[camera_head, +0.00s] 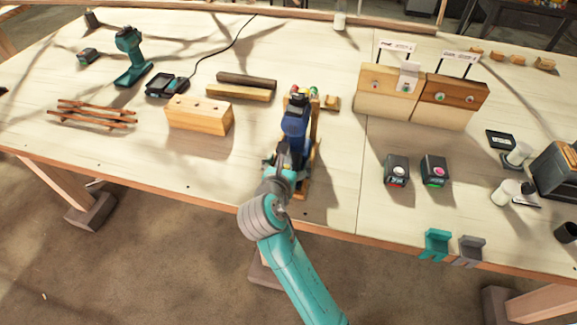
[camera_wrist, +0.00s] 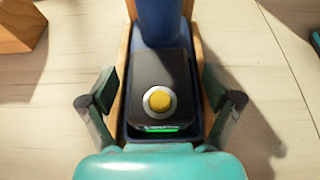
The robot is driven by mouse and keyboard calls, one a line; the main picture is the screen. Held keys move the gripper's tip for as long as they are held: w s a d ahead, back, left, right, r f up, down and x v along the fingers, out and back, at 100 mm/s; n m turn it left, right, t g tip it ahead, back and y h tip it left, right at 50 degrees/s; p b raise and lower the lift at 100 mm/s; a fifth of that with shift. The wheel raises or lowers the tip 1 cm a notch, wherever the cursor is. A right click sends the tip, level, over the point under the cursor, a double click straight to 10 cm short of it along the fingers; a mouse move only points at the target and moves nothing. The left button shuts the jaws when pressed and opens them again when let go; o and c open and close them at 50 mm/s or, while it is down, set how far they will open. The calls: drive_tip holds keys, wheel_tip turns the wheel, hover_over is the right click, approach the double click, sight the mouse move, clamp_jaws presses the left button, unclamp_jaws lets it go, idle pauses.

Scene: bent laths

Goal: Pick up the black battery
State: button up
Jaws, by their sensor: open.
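A black battery (camera_wrist: 160,88) with a yellow round button and a green light strip sits at the foot of a blue tool (camera_wrist: 163,22) in the wrist view. Wooden side pieces flank it. My gripper (camera_wrist: 160,97) is open, with one finger on each side of the battery, apart from it. In the head view my gripper (camera_head: 286,165) is at the blue tool (camera_head: 296,118) on its wooden stand and hides this battery. Two other black batteries stand to the right: one with a white button and red light (camera_head: 397,170), one with a pink button and green light (camera_head: 434,170).
A wooden block (camera_head: 199,115) and two bars (camera_head: 240,90) lie left of the tool. Bent laths (camera_head: 92,114), a teal drill (camera_head: 131,58) and a charger (camera_head: 166,86) are farther left. Wooden boxes (camera_head: 447,103) stand back right. Teal and grey brackets (camera_head: 437,245) sit at the front edge.

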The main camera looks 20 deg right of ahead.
drive_tip(key=c, duration=1.7)
